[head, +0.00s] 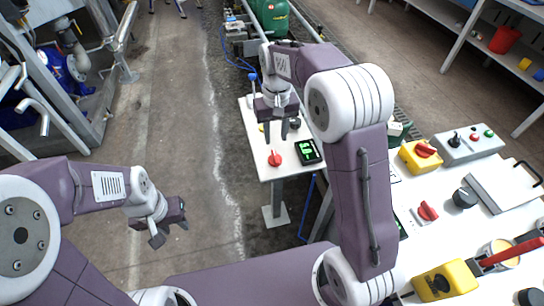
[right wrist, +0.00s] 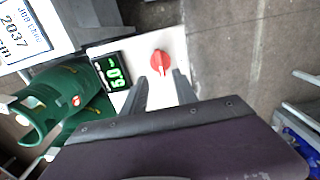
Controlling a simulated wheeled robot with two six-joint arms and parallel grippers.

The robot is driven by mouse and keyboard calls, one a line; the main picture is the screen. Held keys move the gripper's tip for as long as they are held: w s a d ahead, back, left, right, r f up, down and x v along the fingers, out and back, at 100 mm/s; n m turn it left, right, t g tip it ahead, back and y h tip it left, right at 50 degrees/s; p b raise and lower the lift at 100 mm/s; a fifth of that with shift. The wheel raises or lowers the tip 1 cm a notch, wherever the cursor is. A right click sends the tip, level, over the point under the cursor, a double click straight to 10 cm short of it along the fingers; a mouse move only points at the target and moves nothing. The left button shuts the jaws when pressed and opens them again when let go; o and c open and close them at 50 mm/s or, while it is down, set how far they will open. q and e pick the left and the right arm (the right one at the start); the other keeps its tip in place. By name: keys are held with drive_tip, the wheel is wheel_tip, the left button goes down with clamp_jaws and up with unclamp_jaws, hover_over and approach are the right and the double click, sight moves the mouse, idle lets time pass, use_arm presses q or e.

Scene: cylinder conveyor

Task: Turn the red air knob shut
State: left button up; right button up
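A red knob (head: 274,158) sits on a small white stand (head: 262,170), left of a black display (head: 308,152) with green digits. It also shows in the right wrist view (right wrist: 159,62), just beyond my fingertips and between their lines. My right gripper (head: 275,132) points down above the stand, behind the knob in the head view. In the right wrist view its fingers (right wrist: 157,82) are apart with nothing between them. My left gripper (head: 169,232) is open and empty over the floor at the left. I cannot tell from a label which red knob is for air.
Another red knob (head: 428,211) is on the right table, and a red switch (head: 426,149) is on a yellow box (head: 415,160). A grey button box (head: 468,146) stands behind. Green tanks (head: 271,18) are at the back. The floor left of the stand is clear.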

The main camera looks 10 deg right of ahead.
sight(275, 156)
drive_tip(key=shift+f, duration=0.15)
wheel_tip(275, 156, down, 8)
drive_tip(key=shift+r+b, duration=0.1)
drive_tip(key=shift+b, duration=0.9)
drive_tip(key=shift+f, duration=0.6)
clamp_jaws()
